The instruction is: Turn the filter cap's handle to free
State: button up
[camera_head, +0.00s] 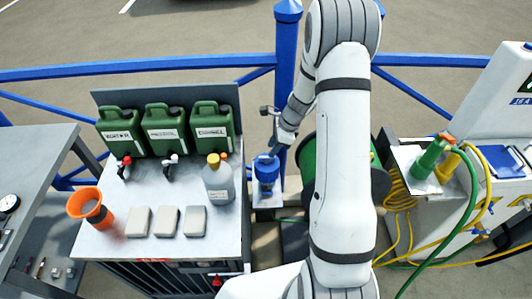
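A blue filter-like canister (266,180) stands on a small light stand just right of the grey workbench. Its top is blue, and I take it for the filter cap (266,160). The handle is too small to make out, so I cannot tell its angle. My gripper (275,149) points down at the end of my white arm, at or just above the cap. The fingers are small and blend with the blue top. I cannot tell whether they touch the handle or are apart.
The bench (175,235) holds green jerrycans (165,130), a grey bottle (218,180), an orange funnel (90,206) and pale blocks (167,221). A green hose reel (310,170) sits close right of the canister, partly behind my arm. A blue railing (430,60) runs behind.

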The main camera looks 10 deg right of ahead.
aim_at(267, 159)
jog(key=shift+x, duration=2.15)
jog(key=shift+c, duration=0.3)
grip_shut()
